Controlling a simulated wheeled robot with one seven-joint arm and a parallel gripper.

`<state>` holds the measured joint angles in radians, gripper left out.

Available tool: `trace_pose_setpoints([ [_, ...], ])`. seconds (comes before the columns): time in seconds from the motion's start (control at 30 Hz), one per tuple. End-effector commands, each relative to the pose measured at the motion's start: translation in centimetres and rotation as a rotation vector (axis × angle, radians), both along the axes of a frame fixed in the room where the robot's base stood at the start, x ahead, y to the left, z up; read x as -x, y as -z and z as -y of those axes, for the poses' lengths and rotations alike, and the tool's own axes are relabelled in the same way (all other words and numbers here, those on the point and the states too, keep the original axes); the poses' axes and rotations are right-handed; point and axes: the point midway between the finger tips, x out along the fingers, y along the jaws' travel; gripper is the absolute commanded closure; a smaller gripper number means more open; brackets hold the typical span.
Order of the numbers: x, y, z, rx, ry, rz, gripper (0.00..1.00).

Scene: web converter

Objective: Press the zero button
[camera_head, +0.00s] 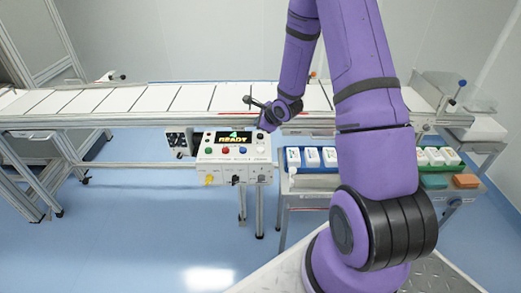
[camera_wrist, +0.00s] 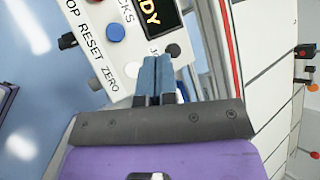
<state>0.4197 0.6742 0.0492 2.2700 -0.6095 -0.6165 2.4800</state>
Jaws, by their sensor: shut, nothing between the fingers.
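The control box (camera_head: 235,160) has a lit display (camera_head: 232,141) reading "4" and "READY", with a row of coloured buttons below. The blue button (camera_head: 243,150) also shows in the wrist view (camera_wrist: 115,33), and the ZERO label (camera_wrist: 109,76) is readable beyond it at the panel edge. Contact cannot be told.
A conveyor (camera_head: 150,97) runs behind the box. A side table to the right holds white boxes (camera_head: 311,157) on a blue tray and orange blocks (camera_head: 466,181). Yellow and dark knobs (camera_head: 209,179) project from the box's lower front. Blue floor is clear in front.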

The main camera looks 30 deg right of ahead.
Motion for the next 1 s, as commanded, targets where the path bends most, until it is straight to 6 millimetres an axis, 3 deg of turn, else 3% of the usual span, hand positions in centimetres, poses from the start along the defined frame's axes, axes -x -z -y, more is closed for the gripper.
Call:
trace_pose_setpoints([
  [0.27, 0.0, 1.3, -0.1, 0.000, -0.002, -0.002, 1.00],
  [0.7, 0.0, 6.6, 0.0, 0.000, 0.000, -0.003, 1.00],
  [1.0, 0.0, 8.6, 0.0, 0.001, -0.001, -0.001, 1.00],
])
